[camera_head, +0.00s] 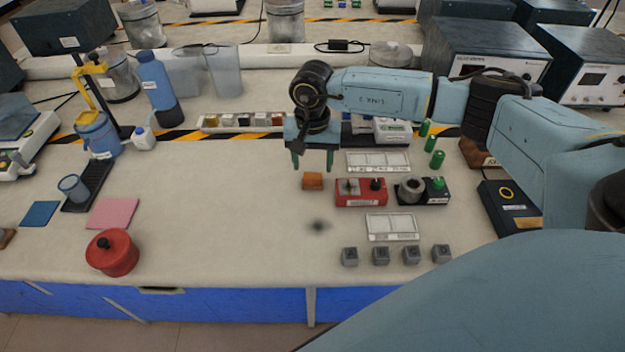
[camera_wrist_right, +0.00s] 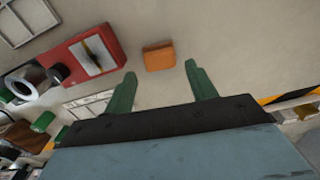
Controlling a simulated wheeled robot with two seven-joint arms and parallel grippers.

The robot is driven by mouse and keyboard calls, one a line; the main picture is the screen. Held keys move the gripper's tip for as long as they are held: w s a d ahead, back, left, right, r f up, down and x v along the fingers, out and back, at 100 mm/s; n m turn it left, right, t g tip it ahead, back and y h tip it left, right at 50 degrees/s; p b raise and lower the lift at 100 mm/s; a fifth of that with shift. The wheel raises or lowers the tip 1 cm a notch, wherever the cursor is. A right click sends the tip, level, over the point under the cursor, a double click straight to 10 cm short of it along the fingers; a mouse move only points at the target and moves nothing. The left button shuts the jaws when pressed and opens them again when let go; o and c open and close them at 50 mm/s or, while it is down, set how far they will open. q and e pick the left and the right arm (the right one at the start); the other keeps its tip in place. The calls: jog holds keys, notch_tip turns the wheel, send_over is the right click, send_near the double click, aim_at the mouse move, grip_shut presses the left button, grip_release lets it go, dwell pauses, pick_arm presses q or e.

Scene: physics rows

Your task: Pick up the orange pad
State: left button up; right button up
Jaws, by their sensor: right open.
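The orange pad (camera_head: 312,181) is a small block lying on the pale table, just left of a red device. It also shows in the right wrist view (camera_wrist_right: 159,56), ahead of the fingertips and between their lines. My right gripper (camera_head: 313,168) is open with green fingers, held above and slightly behind the pad in the head view. In the right wrist view its fingers (camera_wrist_right: 158,72) are apart with nothing between them. My left gripper is not in view.
A red device (camera_head: 360,192) stands close to the pad's right, with a dark device (camera_head: 422,191) beyond it. Several grey cubes (camera_head: 381,256) sit near the front edge. A red pot (camera_head: 112,253) and pink sheet (camera_head: 112,213) lie left. The table left of the pad is clear.

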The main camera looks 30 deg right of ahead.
aim_at(313, 175)
notch_tip(313, 175, down, 5)
jog(key=c, duration=0.7)
jog(key=shift+c, duration=0.2)
jog(key=shift+r, duration=0.15)
notch_tip(313, 175, up, 10)
jog(key=shift+f, duration=0.1)
